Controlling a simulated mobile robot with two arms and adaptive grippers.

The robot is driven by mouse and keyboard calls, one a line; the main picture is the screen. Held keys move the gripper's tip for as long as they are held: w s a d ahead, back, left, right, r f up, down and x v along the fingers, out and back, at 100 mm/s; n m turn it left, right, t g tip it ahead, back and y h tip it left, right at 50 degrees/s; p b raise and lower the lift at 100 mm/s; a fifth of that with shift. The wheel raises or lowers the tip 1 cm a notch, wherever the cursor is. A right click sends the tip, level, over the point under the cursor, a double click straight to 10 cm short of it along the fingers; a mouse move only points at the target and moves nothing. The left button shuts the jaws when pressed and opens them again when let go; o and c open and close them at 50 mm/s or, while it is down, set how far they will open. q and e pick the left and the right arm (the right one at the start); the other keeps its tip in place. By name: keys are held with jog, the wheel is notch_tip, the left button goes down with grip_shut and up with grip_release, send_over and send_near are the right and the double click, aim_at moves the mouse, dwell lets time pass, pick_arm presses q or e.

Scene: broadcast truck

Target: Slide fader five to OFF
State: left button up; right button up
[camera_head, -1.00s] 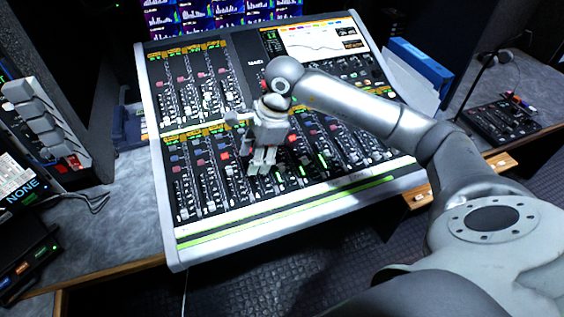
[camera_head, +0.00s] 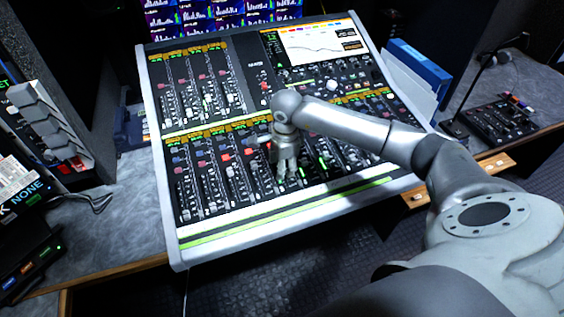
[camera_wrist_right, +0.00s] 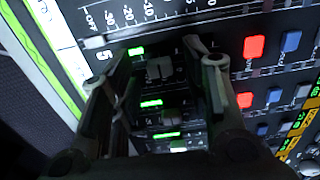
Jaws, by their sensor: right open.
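The mixing console (camera_head: 200,232) fills the middle of the head view, with a lower row of faders. My right gripper (camera_head: 287,176) hangs over the middle of that row and hides the faders beneath it. In the right wrist view its two fingers (camera_wrist_right: 164,58) are apart and point at the panel. A grey fader cap (camera_wrist_right: 160,69) shows between them, in line with a printed 5; I cannot tell whether the fingers touch it. The printed OFF (camera_wrist_right: 90,18) lies toward the upper left there. My left gripper is not in view.
Other faders with green lights stand close beside, and red and blue buttons (camera_wrist_right: 253,46) lie to the right in the wrist view. A small control box (camera_head: 500,120) sits at the right. The console's front ledge with green strips (camera_head: 290,218) is clear.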

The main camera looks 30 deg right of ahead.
jog(key=shift+f, duration=0.25)
grip_shut()
